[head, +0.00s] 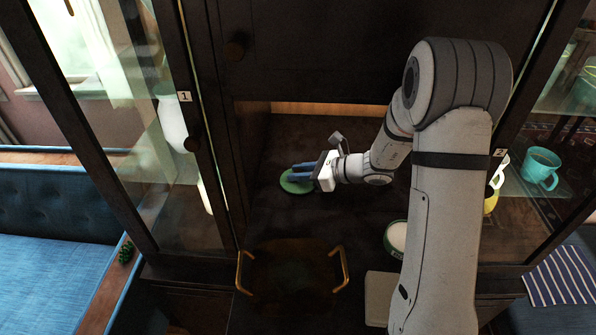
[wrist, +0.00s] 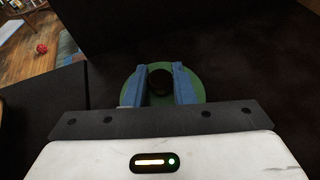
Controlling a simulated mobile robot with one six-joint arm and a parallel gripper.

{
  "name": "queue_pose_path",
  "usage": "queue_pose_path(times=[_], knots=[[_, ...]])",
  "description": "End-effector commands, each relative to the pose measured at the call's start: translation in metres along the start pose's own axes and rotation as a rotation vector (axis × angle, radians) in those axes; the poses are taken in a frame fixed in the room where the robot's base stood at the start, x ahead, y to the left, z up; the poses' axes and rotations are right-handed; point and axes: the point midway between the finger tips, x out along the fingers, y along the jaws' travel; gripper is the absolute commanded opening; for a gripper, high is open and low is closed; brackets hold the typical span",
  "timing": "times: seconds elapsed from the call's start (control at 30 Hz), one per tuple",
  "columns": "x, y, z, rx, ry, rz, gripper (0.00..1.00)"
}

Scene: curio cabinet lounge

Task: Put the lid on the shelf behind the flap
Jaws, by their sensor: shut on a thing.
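The lid (head: 297,187) is a round green disc, and in the wrist view the lid (wrist: 197,92) shows a dark knob at its middle. My gripper (head: 291,174) has its blue fingers shut on the knob, one on each side. In the head view the lid is over the dark floor of the cabinet's middle opening (head: 290,135). I cannot tell whether it touches that surface. A dark upright panel (head: 310,50) is above the opening. I cannot tell for certain which panel is the flap.
A dark tray with brass handles (head: 345,270) lies in front. A green-rimmed white container (head: 396,237) and a pale block (head: 379,298) are by my arm. Glass doors flank the opening; a teal mug (head: 541,165) stands behind the right one. A blue sofa (head: 45,275) is at left.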

Motion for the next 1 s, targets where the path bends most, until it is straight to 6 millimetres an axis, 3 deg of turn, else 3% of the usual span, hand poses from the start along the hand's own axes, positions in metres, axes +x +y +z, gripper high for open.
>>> queue_pose_path(times=[0.1, 0.13, 0.4, 0.73, 1.0], knots=[[0.002, 0.0, -0.003, 0.0, 0.0, 0.0, 0.0], [0.002, 0.0, -0.003, 0.0, 0.0, 0.0, 0.24], [0.001, 0.0, -0.002, 0.0, 0.0, 0.001, 0.45], [-0.002, 0.0, 0.002, 0.0, 0.0, 0.0, 0.45], [-0.053, -0.001, -0.001, -0.003, -0.001, -0.004, 0.45]])
